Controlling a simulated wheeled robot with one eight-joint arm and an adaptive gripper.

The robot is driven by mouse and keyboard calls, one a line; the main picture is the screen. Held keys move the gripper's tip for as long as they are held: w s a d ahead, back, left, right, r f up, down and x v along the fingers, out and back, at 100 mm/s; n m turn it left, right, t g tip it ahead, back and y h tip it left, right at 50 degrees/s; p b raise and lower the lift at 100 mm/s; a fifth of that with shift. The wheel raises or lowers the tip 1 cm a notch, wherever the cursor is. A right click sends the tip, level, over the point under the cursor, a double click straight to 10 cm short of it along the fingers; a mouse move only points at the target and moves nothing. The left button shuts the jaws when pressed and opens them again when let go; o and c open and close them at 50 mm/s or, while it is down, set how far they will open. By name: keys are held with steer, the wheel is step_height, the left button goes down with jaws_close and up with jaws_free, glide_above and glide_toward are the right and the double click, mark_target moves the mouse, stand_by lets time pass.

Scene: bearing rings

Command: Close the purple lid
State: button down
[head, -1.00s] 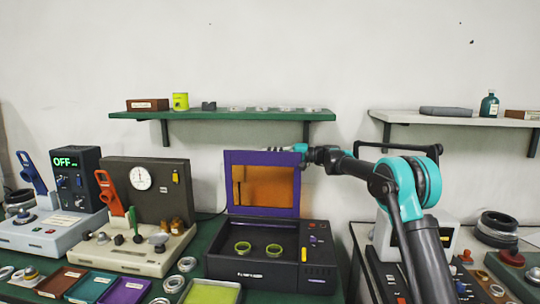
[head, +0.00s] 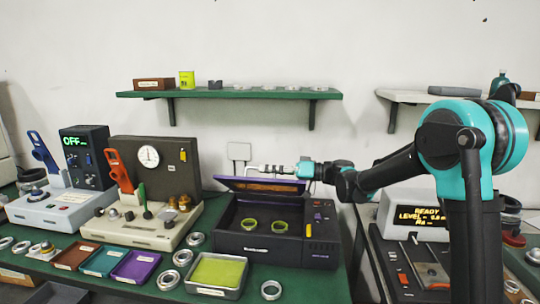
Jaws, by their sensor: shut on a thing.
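The purple lid (head: 229,183) belongs to the dark box (head: 252,245) in the middle of the bench. It has an orange window and leans steeply forward over the back of the box, partly open. The exact finger contact is too small to see clearly.
A green shelf (head: 230,95) hangs on the wall above. A gauge station (head: 150,200) stands left of the box. Small trays (head: 104,262), a yellow-green tray (head: 217,272) and loose metal rings lie in front.

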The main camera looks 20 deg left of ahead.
steer(key=s+d+f+n, duration=0.1)
steer(key=s+f+n, duration=0.1)
steer(key=s+f, duration=0.2)
steer(key=shift+f+n, duration=0.4)
steer(key=shift+f, duration=0.1)
steer(key=c, duration=1.6)
jaws_free()
steer(key=shift+d, duration=0.1)
steer(key=v, duration=1.1)
steer(key=shift+w+d, duration=0.2)
steer(key=shift+d, duration=0.2)
